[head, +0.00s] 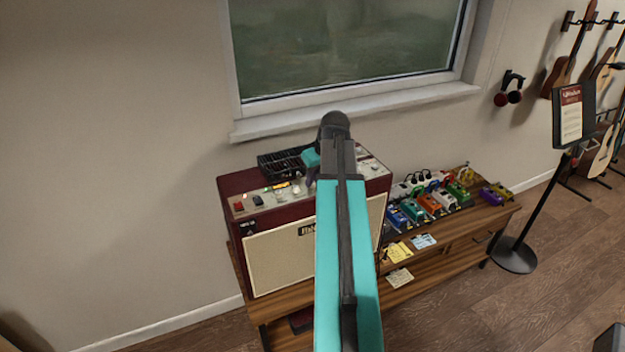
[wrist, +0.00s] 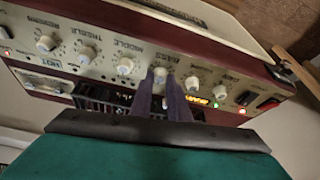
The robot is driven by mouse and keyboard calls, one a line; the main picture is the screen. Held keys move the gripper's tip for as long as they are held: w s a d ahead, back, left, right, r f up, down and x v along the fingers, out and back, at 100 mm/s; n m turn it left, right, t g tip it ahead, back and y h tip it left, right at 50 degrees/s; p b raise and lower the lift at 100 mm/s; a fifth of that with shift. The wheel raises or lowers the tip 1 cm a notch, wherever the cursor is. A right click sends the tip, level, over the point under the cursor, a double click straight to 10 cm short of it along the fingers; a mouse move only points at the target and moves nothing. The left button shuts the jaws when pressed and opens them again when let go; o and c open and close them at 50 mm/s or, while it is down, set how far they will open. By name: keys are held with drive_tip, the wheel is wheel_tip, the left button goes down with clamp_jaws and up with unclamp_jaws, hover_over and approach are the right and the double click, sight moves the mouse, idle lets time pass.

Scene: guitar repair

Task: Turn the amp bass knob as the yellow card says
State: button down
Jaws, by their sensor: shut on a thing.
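The amp (head: 270,245) is a dark red box with a cream grille, standing on a wooden bench. Its bass knob (wrist: 160,74) is a pale round knob under the "BASS" label in the wrist view. My gripper (wrist: 160,84) has its two fingers on either side of this knob and is shut on it. The fingers partly cover the knob, so its pointer cannot be read. In the head view my arm hides the knob and much of the amp's right side. The yellow card (head: 397,251) lies on the bench right of the amp; its writing is too small to read.
Neighbouring middle knob (wrist: 125,66) and another knob (wrist: 192,83) sit close to my fingers. A black slatted tray (head: 283,165) is on the amp's top. Several coloured pedals (head: 430,203) and a pale blue card (head: 423,241) are on the bench. A window sill (head: 355,110) is behind.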

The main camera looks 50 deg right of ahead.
drive_tip(key=m, duration=0.1)
drive_tip(key=m+h, duration=0.1)
drive_tip(key=m, duration=0.1)
drive_tip(key=m+g, duration=0.1)
drive_tip(key=m, duration=0.1)
drive_tip(key=shift+w+a+h, duration=0.15)
drive_tip(key=shift+a+h, duration=0.15)
drive_tip(key=shift+h, duration=0.1)
drive_tip(key=m, duration=0.2)
drive_tip(key=m+g, duration=0.1)
drive_tip(key=m+h, duration=0.1)
drive_tip(key=m, duration=0.1)
drive_tip(key=shift+w+a+m+b, duration=0.2)
drive_tip(key=shift+w+m+b, duration=0.05)
drive_tip(key=shift+m+b, duration=0.05)
drive_tip(key=shift+g, duration=0.3)
drive_tip(key=c, duration=1.7)
unclamp_jaws()
drive_tip(key=shift+o, duration=0.2)
drive_tip(key=shift+d, duration=0.1)
drive_tip(key=shift+s+r, duration=0.1)
